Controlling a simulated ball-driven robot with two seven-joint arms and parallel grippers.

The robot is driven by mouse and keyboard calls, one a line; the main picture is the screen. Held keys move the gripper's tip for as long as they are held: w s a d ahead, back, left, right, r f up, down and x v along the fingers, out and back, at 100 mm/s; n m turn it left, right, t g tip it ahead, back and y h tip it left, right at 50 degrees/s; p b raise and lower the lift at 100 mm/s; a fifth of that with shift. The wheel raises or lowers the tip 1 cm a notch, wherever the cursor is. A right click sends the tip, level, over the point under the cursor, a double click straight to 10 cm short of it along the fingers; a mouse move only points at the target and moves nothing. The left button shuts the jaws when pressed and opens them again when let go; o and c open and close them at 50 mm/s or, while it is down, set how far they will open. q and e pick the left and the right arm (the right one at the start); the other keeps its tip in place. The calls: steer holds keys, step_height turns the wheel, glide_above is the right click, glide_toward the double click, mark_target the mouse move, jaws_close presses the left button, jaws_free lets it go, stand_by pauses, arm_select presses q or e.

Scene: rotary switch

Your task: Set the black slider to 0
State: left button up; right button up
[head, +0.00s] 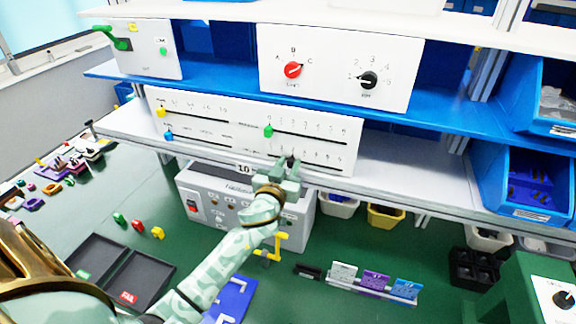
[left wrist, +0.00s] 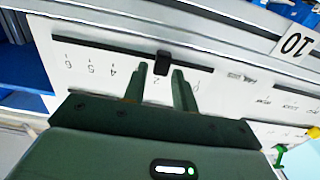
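The black slider (head: 291,160) sits on the lower right track of the white slider panel (head: 300,121). In the left wrist view the black slider (left wrist: 162,62) is on its dark slot, near the mark 2, with 4, 5 and 6 further left in that picture. My left gripper (head: 285,168) is at the panel's lower part in the head view. In the left wrist view my left gripper (left wrist: 160,76) is open, its two fingertips on either side of the black slider with visible gaps. Whether either finger touches it cannot be told. My right gripper is not in view.
A green slider (head: 268,131) is on the track just above; yellow (head: 161,112) and blue (head: 169,135) sliders are at the left. A panel with red (head: 292,70) and black (head: 367,80) knobs stands on the shelf above. A control box (head: 226,205) stands below the shelf.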

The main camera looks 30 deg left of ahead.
arm_select(q)
jaws_close()
steer(key=a, duration=0.2)
steer(key=s+a, duration=0.1)
steer(key=a, duration=0.1)
steer(key=a+p, duration=0.1)
steer(key=a, duration=0.1)
steer(key=shift+s+a, duration=0.2)
steer(key=shift+s, duration=0.1)
steer(key=shift+o, duration=0.9)
jaws_free()
steer(key=shift+o, duration=1)
steer(key=shift+a, duration=0.15)
